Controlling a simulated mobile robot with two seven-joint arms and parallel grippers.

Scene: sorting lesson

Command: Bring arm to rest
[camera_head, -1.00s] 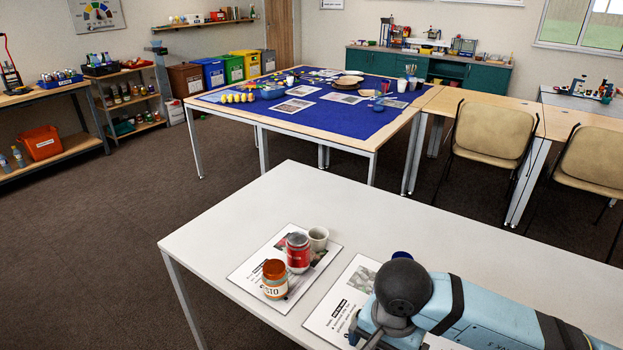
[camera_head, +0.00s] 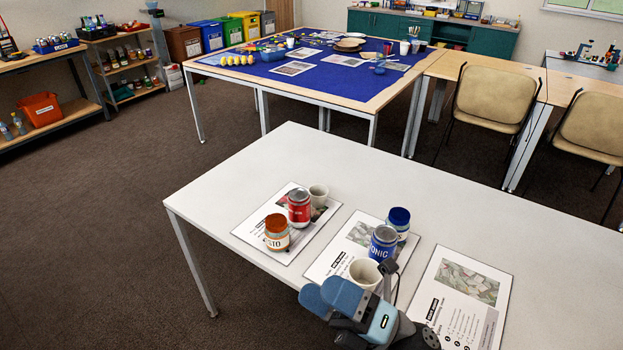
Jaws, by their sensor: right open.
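My right gripper (camera_head: 328,297) is low in the middle of the head view, at the near edge of the white table (camera_head: 480,225). Its blue-padded fingers point left; it is open, with nothing seen between them. A white cup (camera_head: 365,274) stands just behind it, partly covered by it. I cannot tell whether they touch. Behind the cup stand a blue-and-white can (camera_head: 383,244) and a blue-lidded jar (camera_head: 398,220). My left gripper is not in view.
An orange-lidded jar (camera_head: 277,233), a red can (camera_head: 299,208) and a small white cup (camera_head: 319,195) stand on the left sheet (camera_head: 243,231). A right sheet (camera_head: 463,297) holds nothing. The table's back and right are bare. A blue-covered table (camera_head: 290,87) stands beyond.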

